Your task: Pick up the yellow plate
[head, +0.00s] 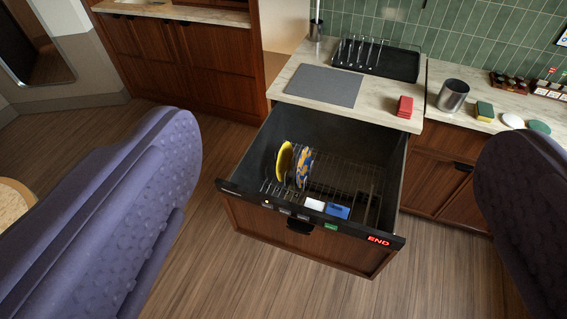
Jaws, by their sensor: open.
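The yellow plate (284,160) stands on edge in the wire rack of an open pull-out dishwasher drawer, toward its left side. A blue and yellow patterned plate (304,168) stands just right of it, close beside it. My gripper (340,215) is open, with one large purple padded finger at the left of the view and the other at the right edge. The drawer lies between and beyond the fingers in the picture. The gripper is empty and apart from the plates. The lower part of the yellow plate is partly hidden by the rack.
The dishwasher drawer (250,140) has a front panel with a red END display (378,240). On the counter are a grey mat (323,85), a black drying rack (375,62), red cloths (405,107), a metal cup (452,95) and sponges (485,111).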

